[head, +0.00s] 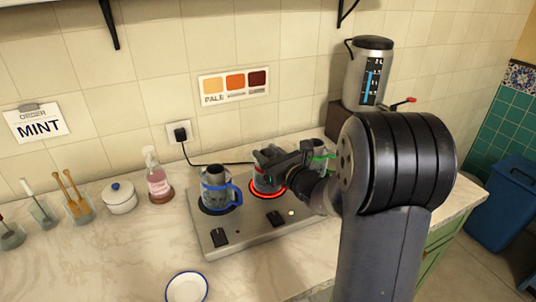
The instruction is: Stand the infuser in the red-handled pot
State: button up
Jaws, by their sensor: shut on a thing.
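The red-handled pot (266,183) stands on the glowing red ring of the hotplate, in the middle of the head view. My gripper (275,163) is at the mouth of this pot, reaching in from the right, and hides part of its top. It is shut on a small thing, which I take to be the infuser. The infuser's outline is hidden by the jaws and too small to make out. I cannot tell how deep it sits in the pot or whether it is upright.
A blue-handled pot (217,190) stands left on the hotplate (245,238). A green-handled pot (320,157) is close behind my gripper, partly hidden. A samovar (368,72) with a red tap stands back right. A white saucer (187,288) lies in front; the counter at left front is clear.

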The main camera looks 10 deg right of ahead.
jog(key=shift+f+b, duration=0.3)
jog(key=shift+b, duration=0.05)
jog(key=o, duration=1.2)
jog(key=shift+r, duration=0.15)
jog(key=shift+r+p, duration=0.15)
jog(key=shift+p, duration=0.2)
jog(key=b+v, duration=0.1)
jog(key=v, duration=1.1)
jog(key=p+x, duration=0.1)
jog(key=x, duration=1.1)
jog(key=shift+w, duration=0.1)
jog(key=shift+r, duration=1)
